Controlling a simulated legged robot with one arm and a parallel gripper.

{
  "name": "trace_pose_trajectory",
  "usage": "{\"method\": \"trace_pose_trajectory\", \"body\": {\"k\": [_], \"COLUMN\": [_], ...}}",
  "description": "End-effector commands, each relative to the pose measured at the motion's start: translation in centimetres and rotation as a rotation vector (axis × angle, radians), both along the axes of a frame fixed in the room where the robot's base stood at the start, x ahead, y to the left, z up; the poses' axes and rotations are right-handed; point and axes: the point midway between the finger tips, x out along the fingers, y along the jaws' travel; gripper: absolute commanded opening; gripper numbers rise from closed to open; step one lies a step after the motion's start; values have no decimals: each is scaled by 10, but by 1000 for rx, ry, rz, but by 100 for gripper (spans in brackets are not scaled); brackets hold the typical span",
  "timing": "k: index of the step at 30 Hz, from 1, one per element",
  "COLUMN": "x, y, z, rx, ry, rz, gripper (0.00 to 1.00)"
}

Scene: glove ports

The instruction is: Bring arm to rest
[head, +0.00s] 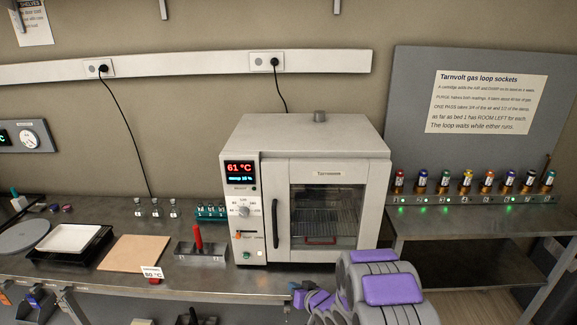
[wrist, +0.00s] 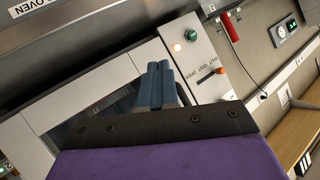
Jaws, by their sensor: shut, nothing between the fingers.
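My gripper (wrist: 161,84) shows in the wrist view as two blue-grey fingers pressed together with nothing between them. It is in front of the pale oven (wrist: 110,75), and I cannot tell whether it touches it. In the head view my grey and purple arm is folded low in front of the bench, below the oven (head: 315,130). The fingertips are hard to make out there. The oven door is shut, with a dark vertical handle (head: 275,222). Its display (head: 240,173) reads 61 °C.
On the bench left of the oven are a red-handled tool (head: 198,240), a tan board (head: 133,252), a white tray (head: 75,240) in a black one, and small glass flasks (head: 155,208). Right stands a row of cartridges (head: 464,184) in lit sockets on a shelf.

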Motion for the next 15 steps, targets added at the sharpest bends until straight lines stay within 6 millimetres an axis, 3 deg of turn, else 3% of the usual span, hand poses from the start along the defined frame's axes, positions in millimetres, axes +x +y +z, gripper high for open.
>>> {"method": "trace_pose_trajectory", "body": {"k": [1,8,15], "x": [2,-13,-56], "y": [-7,-55,-113], "z": [15,58,107], "rx": [-49,-260,-415], "ry": [10,120,268], "rz": [-16,-109,-200], "gripper": [0,0,0]}}
